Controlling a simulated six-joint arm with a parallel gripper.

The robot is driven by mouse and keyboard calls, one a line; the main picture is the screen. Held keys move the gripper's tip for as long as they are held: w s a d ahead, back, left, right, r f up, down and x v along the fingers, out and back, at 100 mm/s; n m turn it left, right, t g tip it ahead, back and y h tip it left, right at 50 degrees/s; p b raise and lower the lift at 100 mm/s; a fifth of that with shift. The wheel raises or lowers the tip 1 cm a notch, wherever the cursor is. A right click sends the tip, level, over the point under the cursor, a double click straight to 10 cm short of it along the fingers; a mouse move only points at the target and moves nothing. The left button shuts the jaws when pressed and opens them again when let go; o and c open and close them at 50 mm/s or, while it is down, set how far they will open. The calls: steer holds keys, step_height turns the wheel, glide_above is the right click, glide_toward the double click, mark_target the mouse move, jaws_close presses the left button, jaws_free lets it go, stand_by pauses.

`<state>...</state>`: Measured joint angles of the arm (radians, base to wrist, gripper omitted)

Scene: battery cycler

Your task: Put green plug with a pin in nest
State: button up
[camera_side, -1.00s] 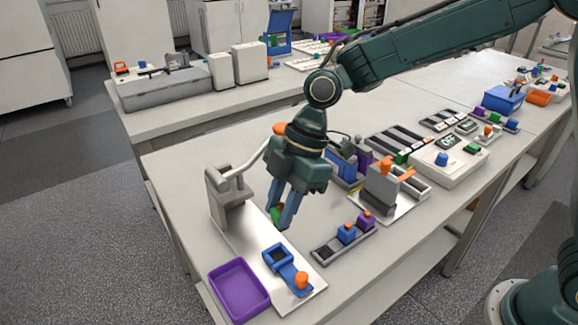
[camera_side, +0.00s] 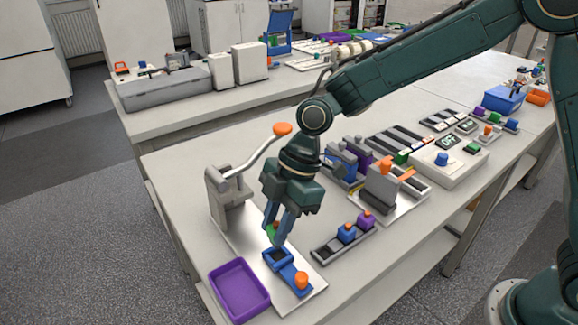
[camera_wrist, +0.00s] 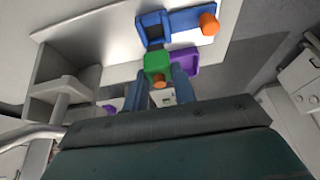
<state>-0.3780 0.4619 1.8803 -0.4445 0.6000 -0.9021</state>
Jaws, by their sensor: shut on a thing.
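The green plug (camera_side: 274,231) is held between the blue fingers of my gripper (camera_side: 277,236), which is shut on it. In the wrist view the plug (camera_wrist: 157,65) shows its green body and a small orange pin (camera_wrist: 159,84) between the fingers. The blue nest (camera_side: 277,258), a square frame with a dark recess, sits on the light plate and looks empty. The plug appears above the nest, just behind it in the side view; the exact height gap is unclear. In the wrist view the nest (camera_wrist: 153,27) lies just beyond the plug. A blue slide with an orange knob (camera_side: 301,280) adjoins the nest.
A grey press with an orange-tipped lever (camera_side: 228,200) stands at the plate's back left. A purple tray (camera_side: 239,290) lies left of the nest. A dark rack (camera_side: 343,239) with blue and purple plugs stands to the right.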

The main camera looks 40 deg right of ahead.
steer(key=shift+f, duration=1.95)
steer(key=shift+f, duration=0.25)
steer(key=o, duration=1.1)
steer(key=shift+c, duration=0.2)
steer(key=v, duration=1.4)
steer(key=shift+d, duration=0.1)
